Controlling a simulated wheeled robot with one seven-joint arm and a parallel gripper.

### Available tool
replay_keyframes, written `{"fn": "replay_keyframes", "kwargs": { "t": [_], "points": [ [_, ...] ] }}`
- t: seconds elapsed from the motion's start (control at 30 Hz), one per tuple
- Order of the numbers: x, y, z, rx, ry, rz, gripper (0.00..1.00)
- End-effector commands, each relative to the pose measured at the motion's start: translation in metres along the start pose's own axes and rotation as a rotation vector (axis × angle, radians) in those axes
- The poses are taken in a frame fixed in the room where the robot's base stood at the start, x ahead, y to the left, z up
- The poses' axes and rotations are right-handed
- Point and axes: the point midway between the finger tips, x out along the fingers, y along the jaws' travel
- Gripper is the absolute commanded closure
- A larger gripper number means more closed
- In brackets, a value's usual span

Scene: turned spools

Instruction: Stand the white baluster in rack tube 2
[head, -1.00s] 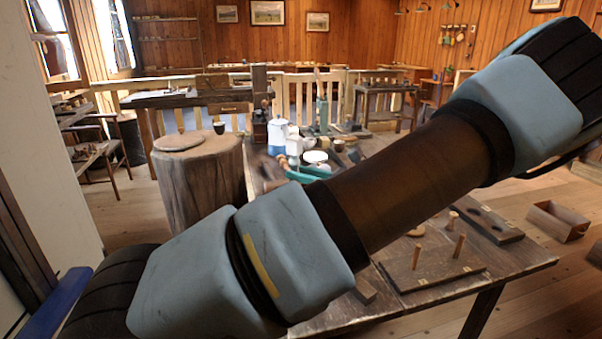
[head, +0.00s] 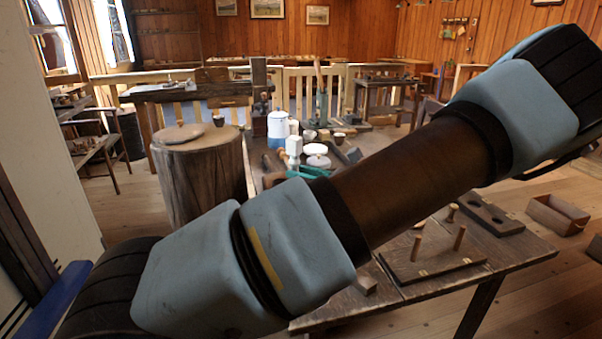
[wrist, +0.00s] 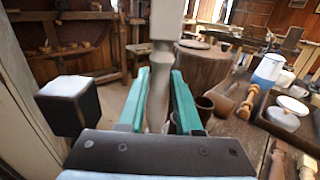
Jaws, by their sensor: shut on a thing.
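The white baluster (wrist: 158,88) is upright between the teal fingers of my gripper (wrist: 158,100) in the wrist view. Its square upper block runs out of the top of that view, and its lower end is hidden behind the gripper body. In the head view the white square block of the baluster (head: 293,146) shows above my arm, beside a bit of teal finger; the arm hides most of my gripper. A dark board with round holes (head: 509,222) lies at the table's right. I cannot tell whether this is the rack, and no tube number is readable.
A board with upright pegs (head: 401,267) lies on the near table. A blue-and-white pot (head: 278,126) and a white lidded jar (head: 317,153) stand past my arm. A tree stump (head: 200,188) stands left of the table. A brown cup (wrist: 218,103) is close right of my fingers.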

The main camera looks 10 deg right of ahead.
Motion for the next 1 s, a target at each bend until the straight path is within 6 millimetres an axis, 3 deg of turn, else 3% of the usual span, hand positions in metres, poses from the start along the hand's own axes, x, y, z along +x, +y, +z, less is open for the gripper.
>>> {"fn": "replay_keyframes", "kwargs": {
  "t": [0.7, 1.0],
  "points": [
    [0.001, 0.000, -0.027, 0.000, -0.001, 0.001, 1.00],
    [0.001, 0.000, -0.029, -0.001, 0.000, 0.001, 1.00]
  ]
}}
